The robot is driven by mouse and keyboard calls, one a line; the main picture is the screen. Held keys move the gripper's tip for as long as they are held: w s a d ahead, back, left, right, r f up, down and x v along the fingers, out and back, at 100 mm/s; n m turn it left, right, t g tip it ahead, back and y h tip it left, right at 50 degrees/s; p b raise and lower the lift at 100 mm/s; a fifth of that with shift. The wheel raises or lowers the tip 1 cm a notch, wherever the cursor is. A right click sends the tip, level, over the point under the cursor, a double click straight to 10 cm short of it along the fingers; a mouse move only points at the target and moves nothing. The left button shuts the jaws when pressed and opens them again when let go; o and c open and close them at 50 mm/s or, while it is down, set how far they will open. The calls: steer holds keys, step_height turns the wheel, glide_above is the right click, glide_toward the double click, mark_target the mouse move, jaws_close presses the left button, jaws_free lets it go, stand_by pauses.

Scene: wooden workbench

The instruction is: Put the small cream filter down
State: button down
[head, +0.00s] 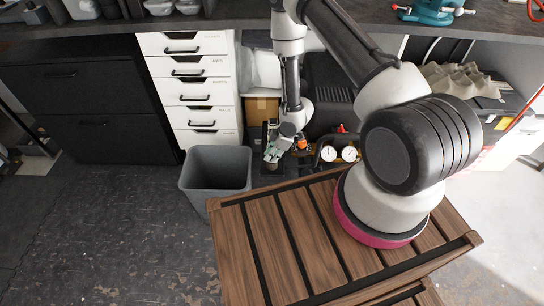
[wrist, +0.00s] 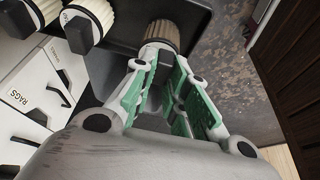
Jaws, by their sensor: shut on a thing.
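My gripper (head: 273,155) hangs low beside the drawers, pointing down, just right of the grey bin. In the wrist view its green-padded fingers (wrist: 168,62) are closed on the small cream filter (wrist: 162,35), a ribbed cylinder held at the fingertips. The filter's far end is brownish. In the head view the filter is too small to make out clearly at the fingertips. Whether it touches anything below cannot be told.
A grey open bin (head: 216,172) stands left of my gripper. White labelled drawers (head: 194,85) are behind it. A compressor with two gauges (head: 338,154) is close on the right. Two other ribbed cream filters (wrist: 88,22) show at the wrist view's upper left. Open floor (head: 90,220) lies left.

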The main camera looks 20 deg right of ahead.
steer(key=shift+f, duration=0.6)
steer(key=c, duration=1.4)
jaws_free()
steer(key=shift+f, duration=0.1)
